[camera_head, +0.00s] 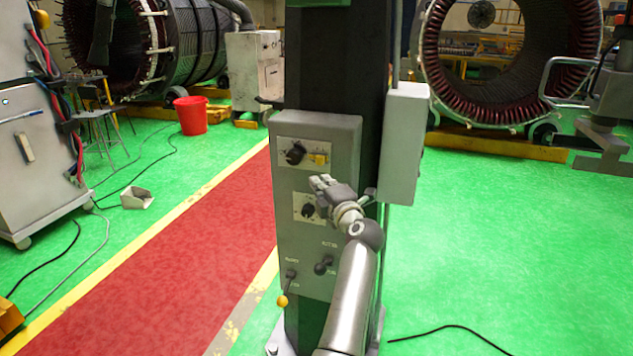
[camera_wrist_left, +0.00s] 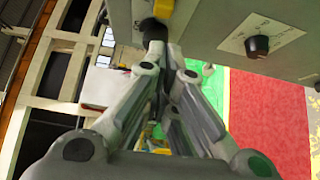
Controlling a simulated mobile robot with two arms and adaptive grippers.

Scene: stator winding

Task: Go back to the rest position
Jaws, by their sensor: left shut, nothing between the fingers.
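My left gripper (camera_head: 321,182) is in front of the grey control panel (camera_head: 345,235) on the column, between its upper and middle switches. In the left wrist view its fingers (camera_wrist_left: 155,45) meet at the tips, shut and empty. The upper black knob (camera_head: 296,152) and a yellow switch (camera_head: 319,158) sit just above the gripper. The middle black knob (camera_head: 309,209) is just below it. In the left wrist view a dark knob (camera_wrist_left: 152,28) shows right behind the fingertips; I cannot tell if they touch. My right gripper is not in view.
A grey box (camera_head: 403,143) juts from the column close to the right of my left gripper. Lower levers (camera_head: 323,265) stick out of the panel. Large stators (camera_head: 510,60) stand behind.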

